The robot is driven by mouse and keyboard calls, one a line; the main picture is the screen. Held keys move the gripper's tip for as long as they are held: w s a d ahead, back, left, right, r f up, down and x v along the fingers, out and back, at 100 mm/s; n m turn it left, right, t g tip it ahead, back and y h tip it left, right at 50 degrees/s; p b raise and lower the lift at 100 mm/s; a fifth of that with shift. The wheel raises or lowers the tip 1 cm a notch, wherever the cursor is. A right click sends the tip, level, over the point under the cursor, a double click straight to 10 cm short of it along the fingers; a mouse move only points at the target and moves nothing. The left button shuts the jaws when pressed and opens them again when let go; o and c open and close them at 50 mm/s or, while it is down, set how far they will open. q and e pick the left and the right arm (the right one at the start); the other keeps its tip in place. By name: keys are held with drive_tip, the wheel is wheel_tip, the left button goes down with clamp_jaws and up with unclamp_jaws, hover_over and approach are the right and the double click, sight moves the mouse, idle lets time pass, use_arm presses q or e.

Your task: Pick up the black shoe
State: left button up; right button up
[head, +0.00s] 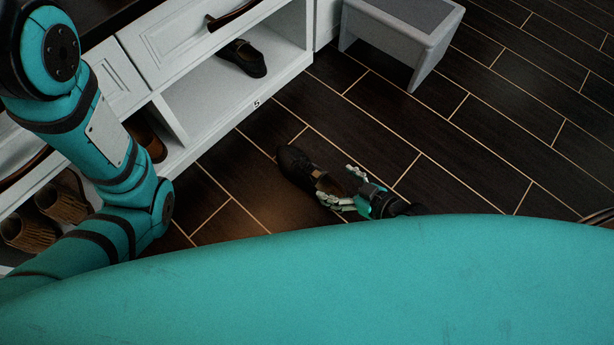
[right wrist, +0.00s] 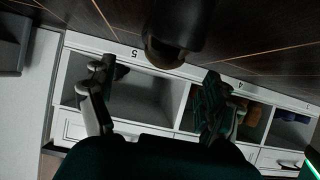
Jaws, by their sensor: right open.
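A black shoe (head: 294,162) lies on the dark floor in front of the white cubby unit in the head view. In the right wrist view the dark shoe (right wrist: 178,30) shows at the top centre, beyond the fingertips. My right gripper (head: 338,184) is open at the shoe's near end, its fingers spread about that end. The wrist view shows the open fingers (right wrist: 156,90) wide apart with nothing held between them. I cannot tell whether a finger touches the shoe. A second black shoe (head: 243,58) sits in the cubby marked 5. My left gripper is out of view.
The white cubby unit (head: 225,123) with drawers stands at the left. Brown shoes (head: 62,203) sit in its lower left cubbies. A grey step stool (head: 405,32) stands at the back. The tiled floor (head: 500,130) to the right is clear.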

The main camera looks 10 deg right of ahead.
sight(315, 175)
drive_tip(key=b+x, duration=0.1)
drive_tip(key=x, duration=0.3)
drive_tip(key=shift+f+b, duration=0.15)
drive_tip(key=shift+b, duration=0.2)
drive_tip(key=b+x, duration=0.3)
drive_tip(key=x, duration=0.1)
drive_tip(key=shift+s+a+f+b, duration=0.1)
drive_tip(key=shift+a+f+b, duration=0.15)
drive_tip(key=shift+b, duration=0.15)
drive_tip(key=shift+w+a, duration=0.2)
drive_tip(key=shift+w, duration=0.1)
drive_tip(key=shift+r, duration=0.1)
drive_tip(key=c, duration=1.6)
